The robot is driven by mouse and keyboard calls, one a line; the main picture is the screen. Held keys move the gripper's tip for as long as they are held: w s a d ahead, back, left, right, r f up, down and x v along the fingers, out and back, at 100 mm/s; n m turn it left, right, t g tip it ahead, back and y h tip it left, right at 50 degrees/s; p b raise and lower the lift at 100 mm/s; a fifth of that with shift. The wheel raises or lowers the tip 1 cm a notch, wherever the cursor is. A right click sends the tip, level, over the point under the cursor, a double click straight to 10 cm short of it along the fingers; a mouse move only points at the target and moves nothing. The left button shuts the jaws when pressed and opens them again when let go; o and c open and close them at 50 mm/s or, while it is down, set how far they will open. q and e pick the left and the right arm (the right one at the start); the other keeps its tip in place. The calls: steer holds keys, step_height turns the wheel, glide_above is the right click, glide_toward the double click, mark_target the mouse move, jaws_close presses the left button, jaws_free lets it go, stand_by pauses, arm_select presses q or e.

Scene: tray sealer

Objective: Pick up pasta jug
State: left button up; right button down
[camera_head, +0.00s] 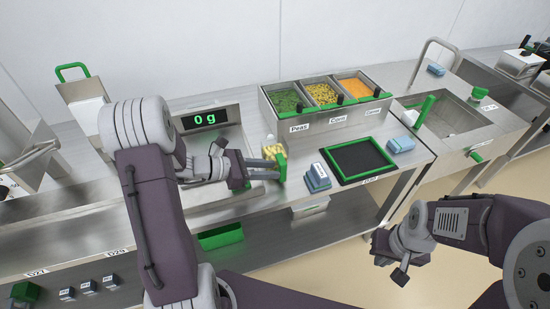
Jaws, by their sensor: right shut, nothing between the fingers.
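The pasta jug (272,149) is a small clear container with yellow pasta and a green handle (282,166). It stands on the steel counter, just right of the scale. My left gripper (272,169) reaches in from the left, with its fingertips at the green handle. The arm and fingers hide part of the jug, and I cannot tell whether the fingers are closed on the handle. My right gripper (401,274) is shut and empty, low at the right over the floor, well away from the jug.
The scale display (206,118) reads 0 g behind the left arm. A steel holder (265,110) with peas, corn and carrot-coloured bins stands behind the jug. A sink (447,120) is further right.

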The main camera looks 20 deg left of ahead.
mark_target(283, 171)
arm_select(q)
steer(key=b+x, duration=0.1)
steer(key=x, duration=0.3)
steer(key=shift+d+f, duration=0.15)
steer(key=shift+f, duration=0.15)
steer(key=shift+w+d+f, duration=0.1)
steer(key=shift+w+d, duration=0.1)
steer(key=shift+d, duration=0.1)
jaws_close()
